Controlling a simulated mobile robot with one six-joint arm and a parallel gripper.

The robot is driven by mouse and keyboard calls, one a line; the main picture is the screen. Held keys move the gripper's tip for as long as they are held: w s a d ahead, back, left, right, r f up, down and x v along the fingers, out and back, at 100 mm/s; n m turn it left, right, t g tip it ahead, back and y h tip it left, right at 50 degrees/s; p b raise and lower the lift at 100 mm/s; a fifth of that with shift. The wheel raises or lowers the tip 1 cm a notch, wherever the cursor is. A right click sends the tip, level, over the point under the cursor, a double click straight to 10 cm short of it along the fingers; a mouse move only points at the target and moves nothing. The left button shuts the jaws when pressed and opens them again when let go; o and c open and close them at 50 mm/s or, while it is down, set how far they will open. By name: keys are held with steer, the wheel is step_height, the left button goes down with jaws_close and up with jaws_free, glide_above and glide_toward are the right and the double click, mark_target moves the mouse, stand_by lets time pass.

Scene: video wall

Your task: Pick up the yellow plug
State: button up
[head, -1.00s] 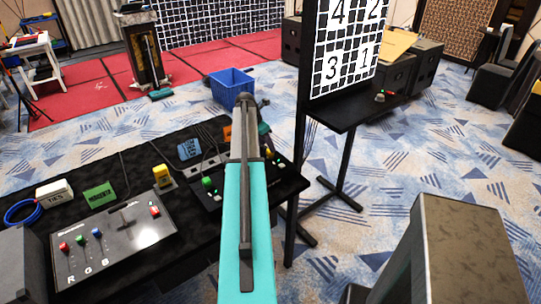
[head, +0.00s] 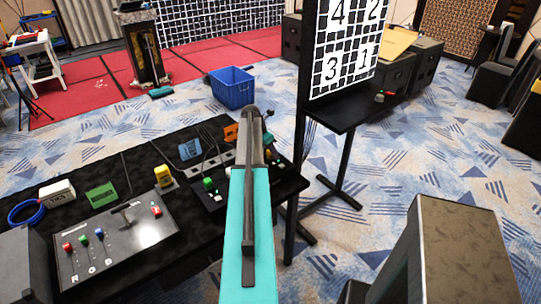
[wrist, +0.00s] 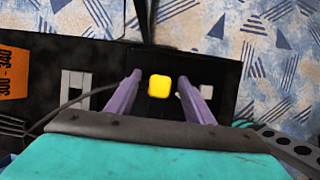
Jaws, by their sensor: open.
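In the wrist view, the yellow plug (wrist: 159,86) is a small rounded yellow block on a dark panel. My gripper (wrist: 159,84) is open, with one purple finger to the left of the plug and one to the right. Gaps show between the plug and both fingers. I cannot tell how far above the panel the fingertips are. In the head view, my arm reaches over the black table and hides most of the spot around the gripper.
An orange label block (wrist: 12,72) shows left in the wrist view. A screen (head: 345,50) stands right of the arm.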

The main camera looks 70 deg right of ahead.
steer(key=c, duration=1.1)
steer(key=shift+r, duration=0.2)
steer(key=shift+r+b, duration=0.85)
steer(key=shift+r, duration=0.7)
steer(key=s+a+b, duration=0.1)
steer(key=s+a, duration=0.1)
steer(key=s, duration=0.2)
steer(key=s+a+r+b, duration=0.1)
steer(key=s+a, duration=0.2)
steer(key=s, duration=0.2)
steer(key=s+a+b, duration=0.1)
steer(key=s+a, duration=0.2)
steer(key=s, duration=0.1)
steer(key=shift+s+a+r+b, duration=0.1)
steer(key=shift+s+r+b, duration=0.2)
steer(key=shift+s, duration=0.1)
steer(key=shift+w, duration=0.15)
